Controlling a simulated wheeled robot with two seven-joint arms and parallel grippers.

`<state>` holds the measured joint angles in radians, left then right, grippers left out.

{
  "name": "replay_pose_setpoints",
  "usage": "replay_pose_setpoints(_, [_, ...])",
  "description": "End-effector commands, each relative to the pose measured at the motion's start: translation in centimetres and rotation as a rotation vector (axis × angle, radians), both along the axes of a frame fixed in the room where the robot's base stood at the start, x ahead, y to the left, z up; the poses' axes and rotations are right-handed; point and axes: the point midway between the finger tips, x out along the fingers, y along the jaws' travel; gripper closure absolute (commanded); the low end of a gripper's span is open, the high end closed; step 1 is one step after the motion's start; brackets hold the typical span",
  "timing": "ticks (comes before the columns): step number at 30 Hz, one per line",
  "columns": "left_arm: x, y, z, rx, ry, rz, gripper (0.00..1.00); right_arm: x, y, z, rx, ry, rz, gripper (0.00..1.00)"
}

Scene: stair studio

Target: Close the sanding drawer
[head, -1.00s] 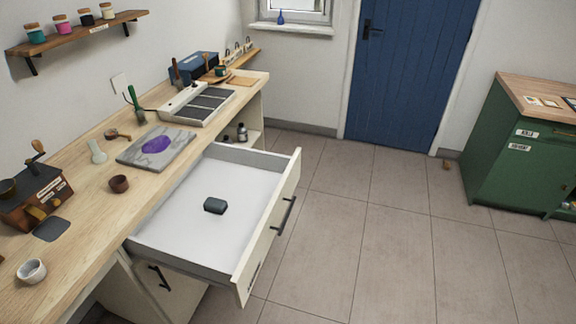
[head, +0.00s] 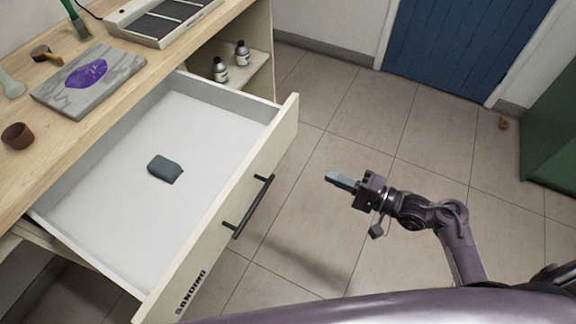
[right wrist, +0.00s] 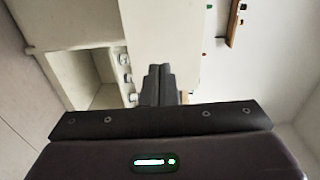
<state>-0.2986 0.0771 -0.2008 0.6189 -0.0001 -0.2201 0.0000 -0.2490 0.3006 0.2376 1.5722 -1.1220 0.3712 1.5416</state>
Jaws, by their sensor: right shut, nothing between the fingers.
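The sanding drawer (head: 222,222) is pulled far out of the wooden workbench in the head view. Its cream front carries a dark bar handle (head: 248,206) and the word SANDING. A small dark grey block (head: 165,168) lies on the drawer's white floor. My right gripper (head: 332,178) is shut and empty, out over the floor to the right of the drawer front and apart from the handle. In the right wrist view its closed fingers (right wrist: 160,80) point toward pale furniture. My left gripper is not in view.
The bench top (head: 50,130) holds a stone slab (head: 88,80) with a purple patch, a brown cup (head: 18,136) and a grey tray (head: 160,18). Bottles (head: 220,70) stand on a shelf behind the drawer. Tiled floor (head: 350,130) is clear between drawer and blue door (head: 450,45).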

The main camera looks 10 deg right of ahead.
Motion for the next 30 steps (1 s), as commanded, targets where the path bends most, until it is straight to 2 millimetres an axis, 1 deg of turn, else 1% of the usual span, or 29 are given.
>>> replay_pose_setpoints(1, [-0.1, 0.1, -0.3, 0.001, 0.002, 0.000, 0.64, -0.1, 0.2, 0.4, 0.016, 0.002, 0.014, 1.00])
replay_pose_setpoints(3, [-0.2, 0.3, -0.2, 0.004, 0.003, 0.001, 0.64, 0.1, 0.6, 0.9, 0.029, 0.005, 0.023, 1.00])
replay_pose_setpoints(7, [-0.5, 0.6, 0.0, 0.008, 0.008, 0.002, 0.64, 1.2, 2.1, 1.1, 0.031, 0.006, 0.024, 1.00])
replay_pose_setpoints(15, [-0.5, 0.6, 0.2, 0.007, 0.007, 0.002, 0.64, 4.6, 6.8, 1.1, 0.032, 0.006, 0.023, 1.00])
replay_pose_setpoints(21, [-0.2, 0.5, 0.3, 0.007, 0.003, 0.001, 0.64, 6.7, 9.7, 1.0, 0.029, 0.007, 0.022, 1.00])
replay_pose_setpoints(24, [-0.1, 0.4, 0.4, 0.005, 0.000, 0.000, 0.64, 7.4, 10.6, 0.9, 0.028, 0.007, 0.021, 1.00])
replay_pose_setpoints(30, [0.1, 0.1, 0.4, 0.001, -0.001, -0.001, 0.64, 8.0, 11.4, 0.9, 0.025, 0.008, 0.021, 1.00])
